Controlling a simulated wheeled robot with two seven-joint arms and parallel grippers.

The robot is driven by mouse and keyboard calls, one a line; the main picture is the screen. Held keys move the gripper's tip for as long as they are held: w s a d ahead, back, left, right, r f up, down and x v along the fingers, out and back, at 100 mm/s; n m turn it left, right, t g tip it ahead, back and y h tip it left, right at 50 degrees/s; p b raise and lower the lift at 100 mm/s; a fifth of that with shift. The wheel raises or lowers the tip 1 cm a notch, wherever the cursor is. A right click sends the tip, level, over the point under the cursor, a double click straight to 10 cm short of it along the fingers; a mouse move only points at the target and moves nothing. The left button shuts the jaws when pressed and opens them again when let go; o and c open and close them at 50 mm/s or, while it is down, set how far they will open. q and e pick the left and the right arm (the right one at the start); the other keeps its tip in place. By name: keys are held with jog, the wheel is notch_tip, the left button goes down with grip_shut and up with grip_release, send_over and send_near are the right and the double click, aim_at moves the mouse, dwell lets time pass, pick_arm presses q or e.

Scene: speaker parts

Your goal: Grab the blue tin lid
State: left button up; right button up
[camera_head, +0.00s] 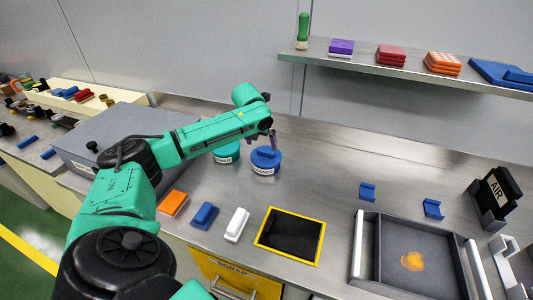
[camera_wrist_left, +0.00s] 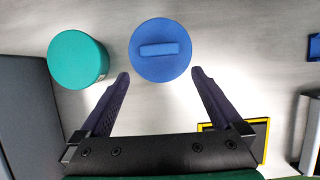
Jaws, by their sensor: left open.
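The blue tin lid (camera_head: 266,154) sits on a round labelled tin (camera_head: 263,169) on the metal bench. In the left wrist view the lid (camera_wrist_left: 160,50) is a blue disc with a raised bar handle across its middle. My left gripper (camera_wrist_left: 160,78) is open and empty, and its two fingertips are spread on either side of the lid's near edge. In the head view the left gripper (camera_head: 272,138) is at the lid, partly hidden by the arm. My right gripper is not in view.
A teal tin (camera_wrist_left: 78,58) stands just left of the blue one. A grey box (camera_head: 110,140) is further left. Orange (camera_head: 173,203), blue (camera_head: 204,215) and white (camera_head: 237,224) blocks and a yellow-rimmed opening (camera_head: 318,240) lie in front. A grey tray (camera_head: 371,262) is at right.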

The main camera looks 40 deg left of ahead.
aim_at(266, 151)
pick_arm(q)
jog(key=x, duration=0.3)
jog(key=p+x, duration=0.1)
jog(key=x, duration=0.3)
jog(key=shift+w+a+r, duration=0.1)
jog(key=shift+w+a, duration=0.05)
jog(key=shift+w, duration=0.3)
jog(key=shift+w+f, duration=0.1)
jog(key=shift+f, duration=0.15)
jog(key=c, duration=1.1)
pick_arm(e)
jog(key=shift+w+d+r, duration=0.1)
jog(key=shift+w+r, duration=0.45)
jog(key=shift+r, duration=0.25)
pick_arm(q)
jog(key=shift+r, duration=0.1)
